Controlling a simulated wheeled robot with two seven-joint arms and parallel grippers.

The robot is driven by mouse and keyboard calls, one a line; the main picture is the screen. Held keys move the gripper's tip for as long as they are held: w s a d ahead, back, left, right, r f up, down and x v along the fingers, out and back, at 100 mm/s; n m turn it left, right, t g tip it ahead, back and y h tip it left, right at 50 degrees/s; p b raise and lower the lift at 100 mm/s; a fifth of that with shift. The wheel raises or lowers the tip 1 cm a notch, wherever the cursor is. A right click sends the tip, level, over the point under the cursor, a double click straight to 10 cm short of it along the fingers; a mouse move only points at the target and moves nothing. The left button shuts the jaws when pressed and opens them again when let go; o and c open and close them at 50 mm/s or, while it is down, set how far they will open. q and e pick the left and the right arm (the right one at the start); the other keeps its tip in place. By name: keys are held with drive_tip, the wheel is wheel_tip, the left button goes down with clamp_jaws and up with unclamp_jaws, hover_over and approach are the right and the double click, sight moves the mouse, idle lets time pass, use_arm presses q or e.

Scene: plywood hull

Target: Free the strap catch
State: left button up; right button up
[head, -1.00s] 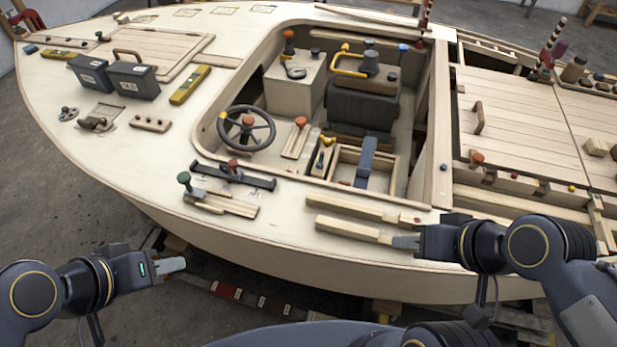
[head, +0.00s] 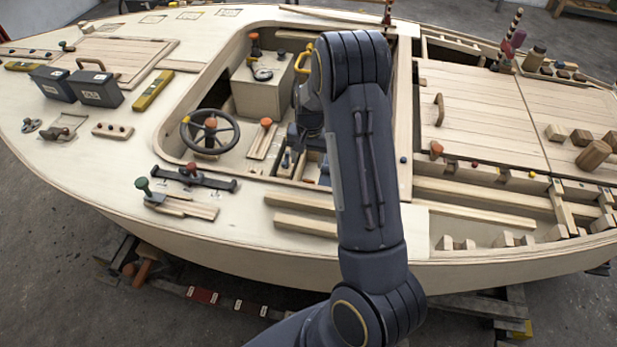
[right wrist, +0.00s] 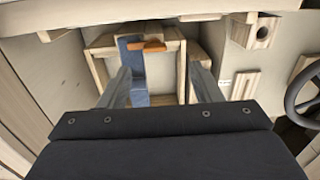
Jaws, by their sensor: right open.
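In the right wrist view a blue strap (right wrist: 136,72) runs down into a wooden open box frame (right wrist: 174,44). An orange catch (right wrist: 152,46) lies across the strap near its upper part. My right gripper (right wrist: 162,72) is open, with one grey finger on each side of the strap and catch. The catch is ahead of the fingertips, and nothing is held between them. In the head view my right arm covers most of the strap area and its gripper reaches down into the cockpit. My left gripper is out of view.
A steering wheel (head: 210,132) stands left of the arm in the cockpit. A wooden console (head: 262,88) with an orange-topped knob stands behind. Loose wooden strips (head: 305,224) lie on the near deck.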

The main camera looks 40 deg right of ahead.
drive_tip(key=f, duration=0.7)
drive_tip(key=d+f, duration=0.1)
drive_tip(key=f, duration=0.2)
drive_tip(key=shift+w+d+f, duration=0.1)
drive_tip(key=shift+w+f, duration=0.1)
drive_tip(key=shift+w, duration=0.05)
drive_tip(key=c, duration=1)
